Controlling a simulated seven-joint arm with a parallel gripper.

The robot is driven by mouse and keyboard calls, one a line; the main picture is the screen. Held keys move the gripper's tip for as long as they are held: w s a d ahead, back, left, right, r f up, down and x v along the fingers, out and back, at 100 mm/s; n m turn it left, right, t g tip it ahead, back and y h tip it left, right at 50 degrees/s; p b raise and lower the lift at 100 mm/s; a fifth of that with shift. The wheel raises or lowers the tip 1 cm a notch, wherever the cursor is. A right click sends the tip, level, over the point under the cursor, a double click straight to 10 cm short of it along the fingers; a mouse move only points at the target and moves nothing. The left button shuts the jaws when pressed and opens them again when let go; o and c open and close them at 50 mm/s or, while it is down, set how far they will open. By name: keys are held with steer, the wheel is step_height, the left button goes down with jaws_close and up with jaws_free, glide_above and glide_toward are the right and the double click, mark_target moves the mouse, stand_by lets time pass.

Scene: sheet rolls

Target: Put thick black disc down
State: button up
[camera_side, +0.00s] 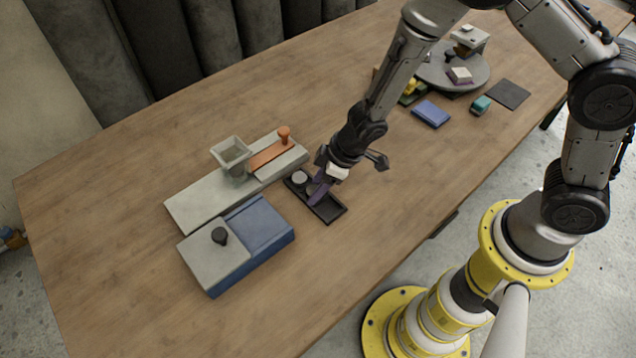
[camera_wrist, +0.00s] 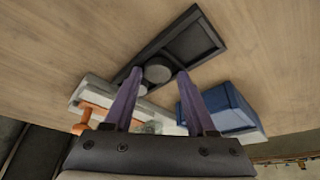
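A dark tray (camera_side: 328,209) lies on the table in the side view; its bare end also shows in the wrist view (camera_wrist: 196,42). A thick dark grey disc (camera_wrist: 158,73) is at the tray's inner end, between the tips of my purple fingers. It is partly hidden by a finger in the side view. A lighter grey disc (camera_side: 299,177) sits at the tray's far left end. My gripper (camera_wrist: 159,72) points down at the tray with its fingers apart, one on each side of the dark disc. Whether they touch it cannot be told.
A grey plate with a hopper (camera_side: 232,155) and an orange handle (camera_side: 284,135) lies beyond the tray. A blue and grey box with a black knob (camera_side: 220,236) stands at left. A blue block (camera_side: 432,113) and a round grey turntable (camera_side: 437,75) are further back. The near table is clear.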

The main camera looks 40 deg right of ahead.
steer(key=shift+d, duration=0.15)
steer(key=shift+r, duration=0.4)
steer(key=v, duration=0.7)
steer(key=shift+r, duration=0.4)
steer(key=d+r+m+t+h, duration=0.4)
steer(key=d+r+m+h, duration=0.1)
steer(key=d+r, duration=1)
steer(key=s+r+m+g+y, duration=0.1)
steer(key=s+r, duration=0.1)
steer(key=s, duration=0.7)
steer(key=s+r+m+g+y, duration=0.1)
steer(key=s+r+m, duration=0.1)
steer(key=s, duration=0.8)
steer(key=shift+r, duration=0.85)
